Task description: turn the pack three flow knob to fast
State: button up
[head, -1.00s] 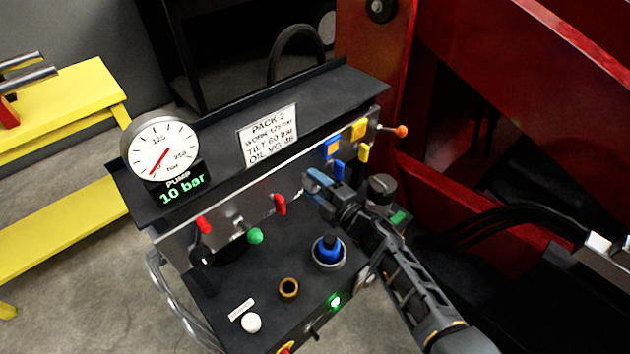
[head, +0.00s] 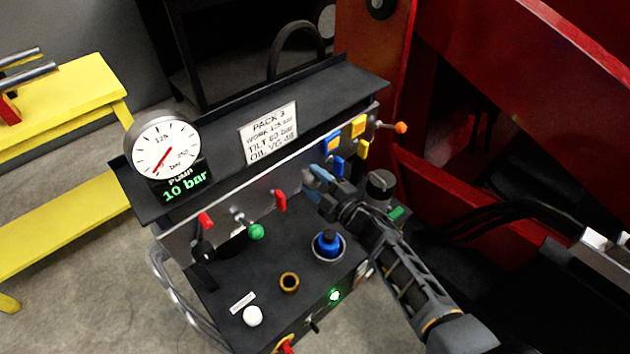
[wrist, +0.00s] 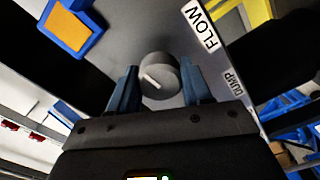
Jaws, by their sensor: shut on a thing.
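The flow knob (wrist: 158,66) is a grey round knob with a white pointer mark. In the wrist view it sits on the grey panel beside the white FLOW label (wrist: 200,25). My gripper (wrist: 160,88) has one blue-grey finger on each side of the knob and is shut on it. In the head view my gripper (head: 318,178) reaches the front panel of the pack, below the PACK 3 sign (head: 268,133), and hides the knob. I cannot read any slow or fast marking.
Red levers (head: 280,201), a green knob (head: 256,232) and a blue knob (head: 328,244) are near my arm. A gauge (head: 164,148) stands at left above a 10 bar display (head: 187,185). A DUMP label (wrist: 231,80) is right of the knob.

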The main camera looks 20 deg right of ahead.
jog(key=o, duration=1)
jog(key=shift+o, duration=0.2)
jog(key=p+v, duration=0.1)
jog(key=v, duration=0.6)
jog(key=shift+s, duration=0.4)
